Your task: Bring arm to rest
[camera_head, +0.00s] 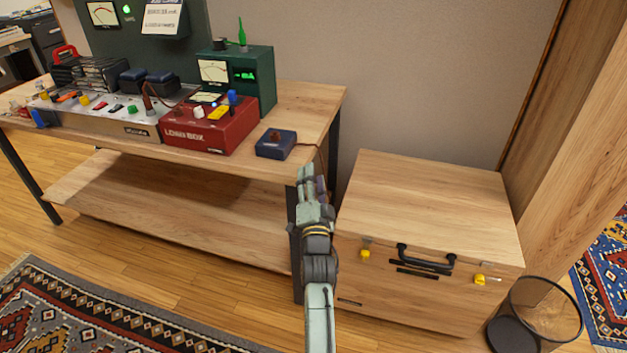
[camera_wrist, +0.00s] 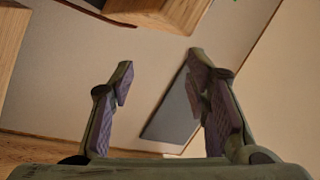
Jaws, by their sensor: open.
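My gripper (camera_head: 312,186) is raised in the middle of the head view, at the end of my extended arm. It overlaps the right end of the workbench (camera_head: 310,108) in the picture. In the wrist view its two fingers (camera_wrist: 164,88) stand wide apart, with nothing between their pads. Behind them show a plain wall and a dark flat panel. Whether the gripper touches the bench cannot be told from the head view.
A blue box (camera_head: 276,144) sits at the bench's right corner, near my gripper. A red load box (camera_head: 210,124) and a green meter (camera_head: 238,75) stand farther left. A wooden chest (camera_head: 432,205) is to the right. A wire bin (camera_head: 540,315) stands on the floor.

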